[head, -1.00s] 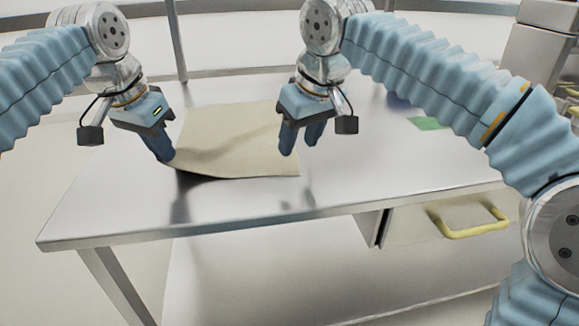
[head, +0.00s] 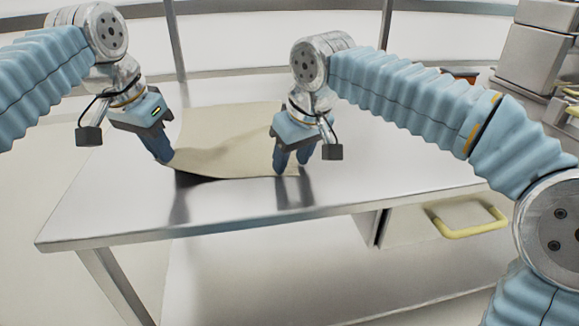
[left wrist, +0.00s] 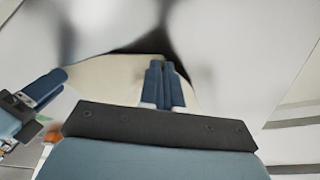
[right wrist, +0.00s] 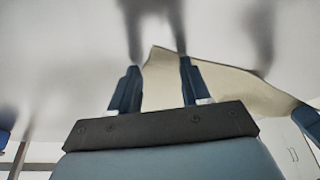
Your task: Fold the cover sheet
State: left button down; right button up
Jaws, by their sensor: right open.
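The beige cover sheet (head: 222,140) lies on the metal table, its near left corner raised off the surface. My left gripper (head: 163,152) is shut on that corner; in the left wrist view its fingers (left wrist: 163,84) are together, with the sheet (left wrist: 110,80) around them. My right gripper (head: 291,163) is open at the sheet's near right corner, fingers pointing down. In the right wrist view its fingers (right wrist: 158,88) are apart and the sheet's corner (right wrist: 160,62) shows between them. I cannot tell whether they touch the sheet.
The metal table (head: 110,205) is bare along its front and left. A drawer with a yellow handle (head: 470,230) is under its right side. Grey equipment (head: 545,60) stands at the far right. An orange item (head: 460,77) shows partly behind my right arm.

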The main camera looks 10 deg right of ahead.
jog(key=shift+f, duration=0.15)
grip_shut()
dwell(0.4)
jog(key=shift+r, duration=2.55)
pick_arm(q)
jog(key=c, duration=1.3)
grip_release()
